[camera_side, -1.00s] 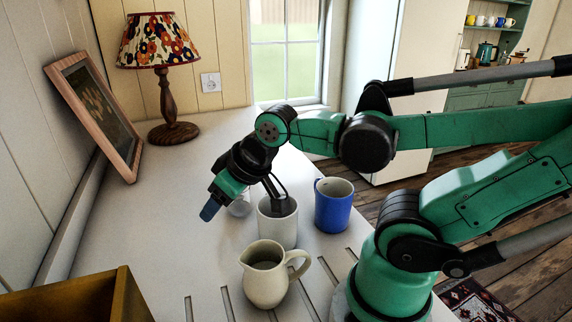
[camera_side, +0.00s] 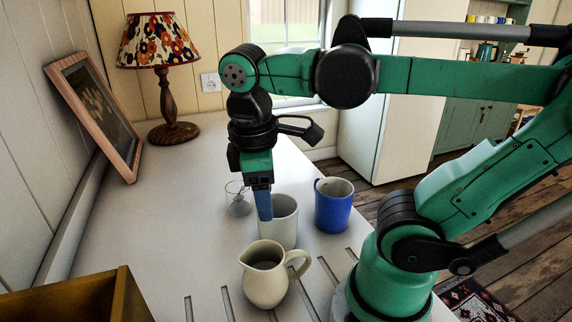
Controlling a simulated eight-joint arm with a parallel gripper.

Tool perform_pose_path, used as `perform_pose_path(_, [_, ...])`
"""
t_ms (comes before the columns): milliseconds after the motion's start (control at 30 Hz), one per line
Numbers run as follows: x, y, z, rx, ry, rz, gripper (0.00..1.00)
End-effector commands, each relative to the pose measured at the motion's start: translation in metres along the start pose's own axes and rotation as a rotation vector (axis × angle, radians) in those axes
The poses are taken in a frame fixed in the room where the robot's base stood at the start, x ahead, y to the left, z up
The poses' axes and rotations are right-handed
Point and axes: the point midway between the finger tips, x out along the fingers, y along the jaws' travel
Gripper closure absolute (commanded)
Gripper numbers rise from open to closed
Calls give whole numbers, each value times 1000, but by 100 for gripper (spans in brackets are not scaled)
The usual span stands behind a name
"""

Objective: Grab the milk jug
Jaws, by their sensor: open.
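The cream milk jug (camera_side: 264,277) stands upright at the front of the white counter, its spout to the left and its handle to the right. My gripper (camera_side: 264,216) points down, open and empty, behind and above the jug. Its blue fingertip overlaps the left side of the white mug in the picture. I cannot tell whether it touches the mug. The gripper is apart from the jug.
A white mug (camera_side: 284,222) stands right behind the jug, with a blue mug (camera_side: 333,207) to its right. A clear glass (camera_side: 238,200) stands behind the gripper. A wooden box (camera_side: 120,300) is at front left. A lamp (camera_side: 160,60) and picture frame (camera_side: 95,110) are at the back. The counter's left is clear.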

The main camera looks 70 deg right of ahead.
Motion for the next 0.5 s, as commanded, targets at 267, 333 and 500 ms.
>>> perform_pose_path(267, [18,-14,32,-223,-303,-73,47])
perform_pose_path(333, [33,-16,30,-222,-302,-73,47])
perform_pose_path(500, [58,-19,28,-220,-301,-73,47])
